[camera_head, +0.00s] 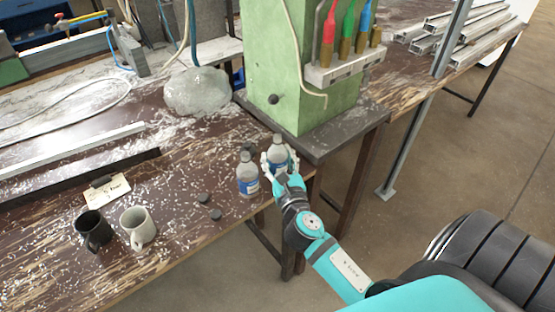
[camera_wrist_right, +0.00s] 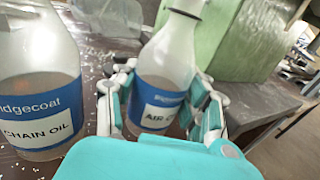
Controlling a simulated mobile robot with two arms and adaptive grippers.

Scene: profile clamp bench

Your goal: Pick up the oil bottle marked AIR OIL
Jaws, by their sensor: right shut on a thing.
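The bottle marked AIR OIL (camera_wrist_right: 158,85) stands between the fingers of my right gripper (camera_wrist_right: 160,112) in the right wrist view. It is clear, with a blue and white label. In the head view this bottle (camera_head: 278,153) is at the table's right edge, by the green column, with my right gripper (camera_head: 279,168) shut on it. I cannot tell whether its base touches the table. The CHAIN OIL bottle (camera_wrist_right: 38,90) stands just left of it; it also shows in the head view (camera_head: 247,176). My left gripper is not in view.
A dark mug (camera_head: 93,231) and a pale mug (camera_head: 138,228) stand front left, near a card (camera_head: 107,189). Two dark caps (camera_head: 209,206) lie left of the bottles. The green column (camera_head: 300,75) rises close behind the held bottle.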

